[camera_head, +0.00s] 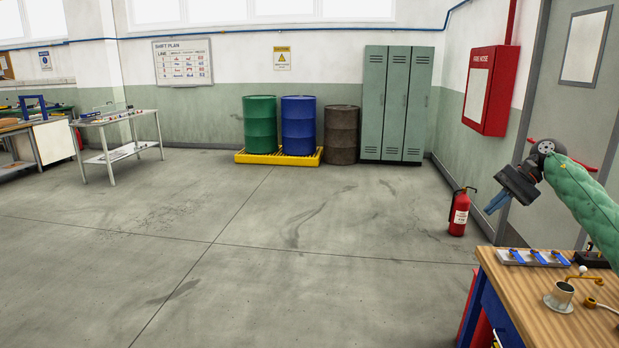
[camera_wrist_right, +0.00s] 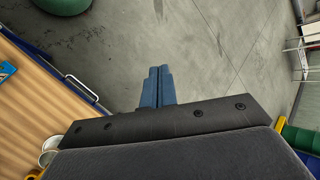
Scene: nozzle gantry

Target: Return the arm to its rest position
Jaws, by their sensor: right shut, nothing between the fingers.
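My right gripper (camera_head: 493,204) is at the right of the head view, at the end of a green padded arm (camera_head: 585,200) that is mine. It is raised beside the left edge of the wooden workbench (camera_head: 540,293), over the floor side. In the right wrist view the two blue fingers of the gripper (camera_wrist_right: 158,80) lie together, with nothing between them. My left gripper does not show in either view.
The bench bears a tray with blue-handled parts (camera_head: 534,257), a metal cup (camera_head: 560,296) and a brass-coloured crank-like part (camera_head: 584,277). A fire extinguisher (camera_head: 459,213) stands on the floor behind the gripper. Drums (camera_head: 299,125) and lockers (camera_head: 394,104) line the far wall. The middle floor is clear.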

